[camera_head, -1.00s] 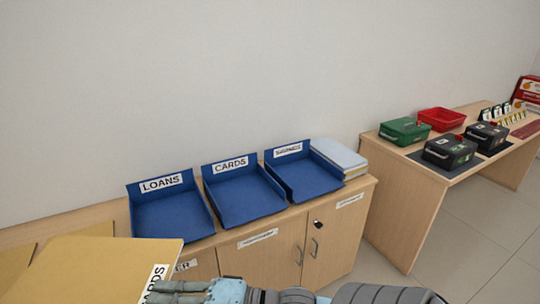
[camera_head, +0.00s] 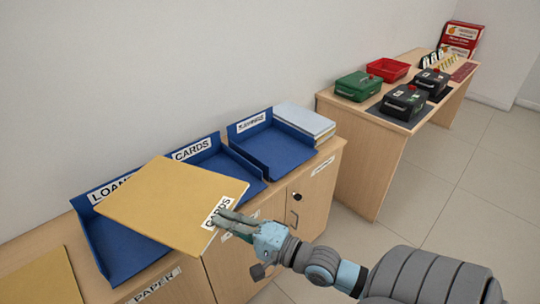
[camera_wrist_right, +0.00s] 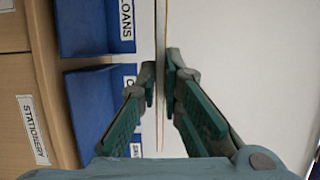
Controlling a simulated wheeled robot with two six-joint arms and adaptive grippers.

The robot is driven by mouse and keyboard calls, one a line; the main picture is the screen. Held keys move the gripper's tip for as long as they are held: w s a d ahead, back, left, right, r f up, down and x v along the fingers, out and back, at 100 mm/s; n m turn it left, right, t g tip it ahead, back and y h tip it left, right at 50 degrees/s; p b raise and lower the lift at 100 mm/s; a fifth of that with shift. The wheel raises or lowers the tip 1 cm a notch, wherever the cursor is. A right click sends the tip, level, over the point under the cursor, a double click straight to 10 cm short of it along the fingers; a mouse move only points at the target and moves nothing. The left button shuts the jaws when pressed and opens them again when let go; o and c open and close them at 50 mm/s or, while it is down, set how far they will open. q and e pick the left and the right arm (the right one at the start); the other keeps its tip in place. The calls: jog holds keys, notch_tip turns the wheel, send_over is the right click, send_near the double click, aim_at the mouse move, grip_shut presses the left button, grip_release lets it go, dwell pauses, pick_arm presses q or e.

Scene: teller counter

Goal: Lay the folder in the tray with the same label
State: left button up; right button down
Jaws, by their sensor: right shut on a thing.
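A tan folder (camera_head: 165,205) with a white CARDS label at its near right corner is held in the air. My right gripper (camera_head: 230,218) is shut on that labelled corner. In the right wrist view the folder (camera_wrist_right: 162,90) shows edge-on between the fingers. In the head view it overlaps the LOANS tray (camera_head: 112,255) and part of the CARDS tray (camera_head: 232,164), hiding much of both. The third blue tray (camera_head: 275,150) is empty; its label is too blurred to read surely. My left gripper is out of view.
The trays stand on a wooden cabinet (camera_head: 320,192) against the wall. A stack of pale folders (camera_head: 303,120) lies right of the trays. Another tan folder (camera_head: 40,280) lies at lower left. A second desk holds a green box (camera_head: 358,86), a red bin (camera_head: 388,69) and black boxes (camera_head: 404,102).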

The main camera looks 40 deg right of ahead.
jog(key=w+d+f+m+h, duration=0.1)
jog(key=d+f+m+h, duration=0.55)
jog(key=d+f, duration=0.65)
jog(key=shift+n+t+h, duration=0.4)
jog(key=shift+n+h, duration=0.15)
jog(key=shift+n, duration=0.4)
jog(key=w+f+b, duration=0.1)
jog(key=w+b, duration=0.1)
jog(key=w, duration=0.1)
jog(key=w+f+b, duration=0.1)
jog(key=w+b, duration=0.2)
jog(key=w+f+b, duration=0.1)
jog(key=w+b, duration=0.1)
jog(key=w, duration=0.1)
jog(key=shift+w+f, duration=0.3)
jog(key=shift+f, duration=0.05)
jog(key=shift+f+b, duration=0.25)
jog(key=shift+b, duration=0.25)
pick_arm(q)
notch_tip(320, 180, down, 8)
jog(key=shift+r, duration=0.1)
pick_arm(e)
jog(key=c, duration=1.7)
grip_release()
jog(key=shift+o, duration=0.2)
